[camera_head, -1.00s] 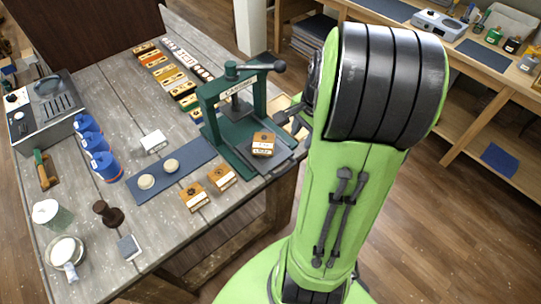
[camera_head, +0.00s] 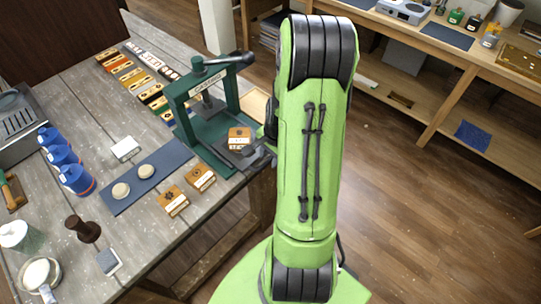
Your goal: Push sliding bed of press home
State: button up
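The green press (camera_head: 222,108) stands at the right edge of the grey plank table, with a lever handle on top. Its dark sliding bed (camera_head: 236,157) sticks out on the front side of the frame. A wooden block with a pale label (camera_head: 239,136) lies on the bed. My gripper (camera_head: 262,156) is dark and sits at the bed's outer right end, beside the block. My green arm hides much of the gripper. I cannot tell whether it touches the bed, or whether its fingers are open or shut.
Two wooden blocks (camera_head: 187,190) and a dark mat with two round pale pads (camera_head: 146,180) lie left of the press. Rows of small blocks (camera_head: 135,72) lie behind. Blue bottles (camera_head: 66,160) stand at left. The floor (camera_head: 400,220) at right is clear.

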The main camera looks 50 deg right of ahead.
grip_shut()
